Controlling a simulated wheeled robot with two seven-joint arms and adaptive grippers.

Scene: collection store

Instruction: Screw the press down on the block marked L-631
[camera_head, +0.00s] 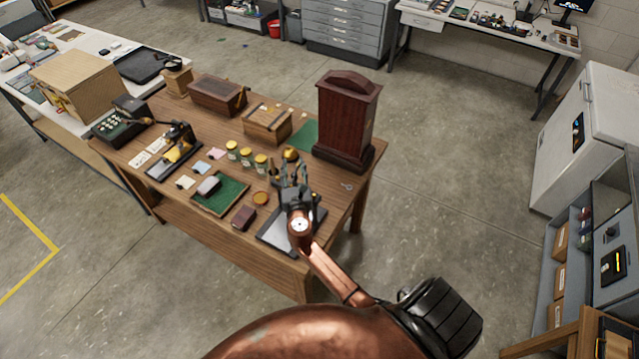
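My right gripper (293,175) is over the right front part of the wooden table (190,230), above a dark flat base (275,238). Its copper arm comes in from below. Gripper and arm hide much of what stands on this base, so I cannot tell whether it is the press or whether fingers touch anything. A brass-coloured round part (290,153) shows just beyond the fingertips. A black device with a brass-coloured part (176,148) stands on another dark base at the table's left. No marking L-631 is readable, and I cannot pick out that block. My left gripper is not in view.
A tall dark red wooden case (346,115) stands close at the right back. Several small jars (246,156), a green tray (219,194) and a dark brown block (243,217) lie left of the gripper. Wooden boxes (217,94) line the back. Floor is open to the right.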

